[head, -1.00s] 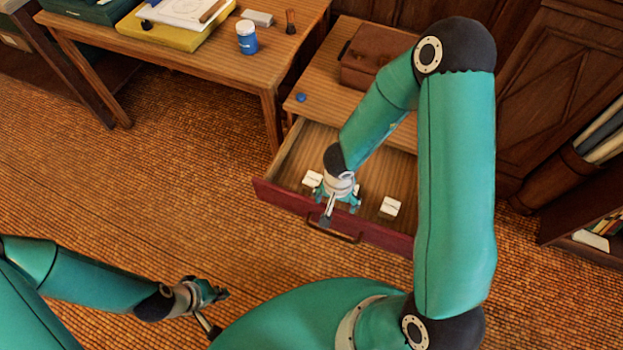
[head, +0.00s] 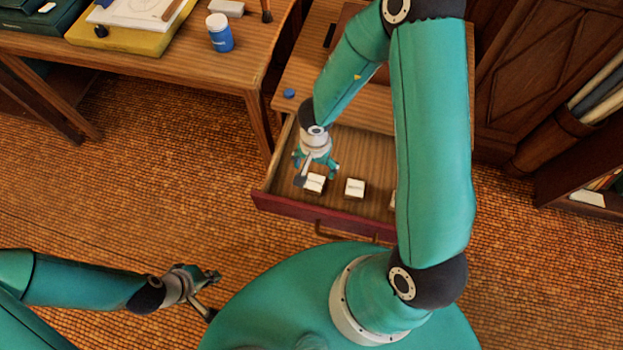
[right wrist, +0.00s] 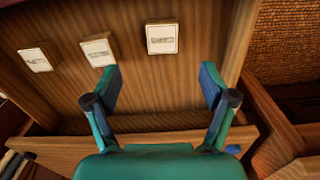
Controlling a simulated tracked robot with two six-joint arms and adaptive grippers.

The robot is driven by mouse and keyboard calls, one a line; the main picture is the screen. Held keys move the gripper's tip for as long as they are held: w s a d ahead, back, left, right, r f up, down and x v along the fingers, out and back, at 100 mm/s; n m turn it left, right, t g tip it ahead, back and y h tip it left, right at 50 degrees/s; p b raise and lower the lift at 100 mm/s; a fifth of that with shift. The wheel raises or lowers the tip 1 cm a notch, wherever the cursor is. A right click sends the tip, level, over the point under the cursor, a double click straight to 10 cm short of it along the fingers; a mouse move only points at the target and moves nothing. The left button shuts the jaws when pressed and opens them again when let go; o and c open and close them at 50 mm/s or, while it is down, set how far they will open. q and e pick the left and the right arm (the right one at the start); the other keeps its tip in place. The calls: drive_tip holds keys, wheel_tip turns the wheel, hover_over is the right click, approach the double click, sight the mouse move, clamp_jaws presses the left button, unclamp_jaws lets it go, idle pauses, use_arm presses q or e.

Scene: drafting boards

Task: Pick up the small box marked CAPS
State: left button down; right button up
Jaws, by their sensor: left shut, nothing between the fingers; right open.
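Three small white boxes lie in a row in the open drawer: a left one (head: 315,184), a middle one (head: 355,188) and a right one (head: 393,199) partly hidden by my right arm. The right wrist view shows them in reverse order: left (right wrist: 162,39), middle (right wrist: 98,51), right (right wrist: 35,60). Their dark print is too small to read. My right gripper (head: 315,168) is open and empty, above the drawer by the left box. In its wrist view the fingers (right wrist: 160,84) are spread, with that box ahead between their lines. My left gripper (head: 212,286) is shut and empty over the rug.
The drawer (head: 285,204) has a dark red front and raised walls around the boxes. A blue cap-like object (head: 289,93) lies on the cabinet top above it. A desk with a blue-and-white jar (head: 220,33) stands at the left. Rug floor is clear at the lower left.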

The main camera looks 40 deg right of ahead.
sight(314, 184)
drive_tip(key=f+b, duration=0.1)
drive_tip(key=f, duration=0.1)
drive_tip(key=f+b, duration=0.1)
drive_tip(key=f, duration=0.2)
drive_tip(key=f+b, duration=0.2)
drive_tip(key=shift+w+a+f, duration=0.15)
drive_tip(key=shift+w+f, duration=0.1)
drive_tip(key=shift+f, duration=0.15)
drive_tip(key=f+b, duration=0.4)
drive_tip(key=f, duration=0.2)
drive_tip(key=shift+d, duration=0.2)
drive_tip(key=c, duration=1.3)
drive_tip(key=shift+r, duration=0.1)
